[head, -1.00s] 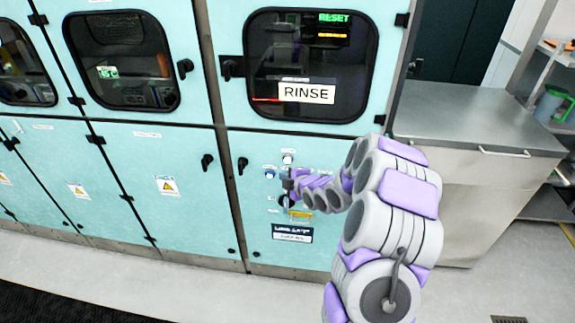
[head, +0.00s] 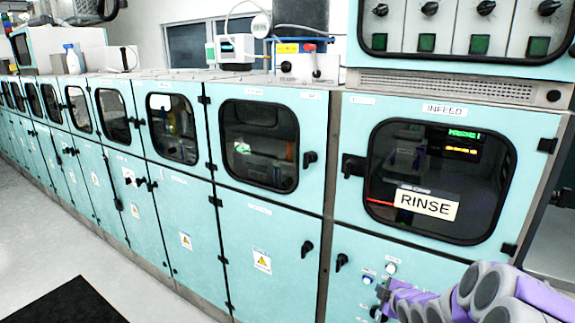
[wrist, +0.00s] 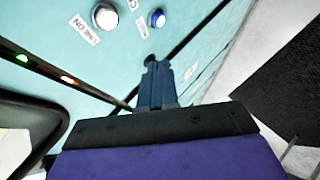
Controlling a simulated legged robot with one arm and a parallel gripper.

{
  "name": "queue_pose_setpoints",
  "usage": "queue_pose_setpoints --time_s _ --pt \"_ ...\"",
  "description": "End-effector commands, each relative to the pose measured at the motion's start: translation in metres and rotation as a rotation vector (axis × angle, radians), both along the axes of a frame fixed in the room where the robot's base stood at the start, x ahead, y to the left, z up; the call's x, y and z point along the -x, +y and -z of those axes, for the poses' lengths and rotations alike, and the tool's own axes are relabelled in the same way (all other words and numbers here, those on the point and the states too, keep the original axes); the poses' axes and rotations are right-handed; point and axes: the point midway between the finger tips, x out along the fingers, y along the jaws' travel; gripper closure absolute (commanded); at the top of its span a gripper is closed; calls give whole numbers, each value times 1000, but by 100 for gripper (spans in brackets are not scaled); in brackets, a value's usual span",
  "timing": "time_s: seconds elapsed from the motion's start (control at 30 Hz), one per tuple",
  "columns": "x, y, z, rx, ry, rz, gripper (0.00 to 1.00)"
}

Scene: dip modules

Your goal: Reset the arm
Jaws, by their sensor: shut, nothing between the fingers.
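My gripper (head: 382,293) is at the lower right of the head view, in front of the turquoise panel below the RINSE window. In the wrist view its two blue fingers (wrist: 152,72) are together, with nothing seen between them. A white button (head: 390,268) and a blue button (head: 367,280) sit on the panel just above the gripper. The wrist view also shows the white button (wrist: 104,16) and the blue button (wrist: 158,19), both apart from the fingers. A dark knob (wrist: 150,59) shows right at the fingertips; I cannot tell whether they touch.
The RINSE window (head: 440,180) has a black latch (head: 353,166) on its left. A row of turquoise cabinets (head: 265,260) runs away to the left. Open floor (head: 45,215) with a black mat (head: 70,303) lies in front of them.

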Motion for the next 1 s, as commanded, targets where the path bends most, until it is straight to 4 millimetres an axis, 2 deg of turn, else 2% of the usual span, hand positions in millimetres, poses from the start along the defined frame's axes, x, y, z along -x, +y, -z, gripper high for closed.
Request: queue_pose_setpoints --time_s 0.03,0.27,0.47,0.67,1.0 --pt "8 9 -11 -18 41 25 100" --pt "68 41 -36 -127 280 207 100" --pt "138 67 -58 -215 470 404 100" --pt "224 94 -78 -299 645 621 100" --pt "381 143 -107 -420 914 1000 100"
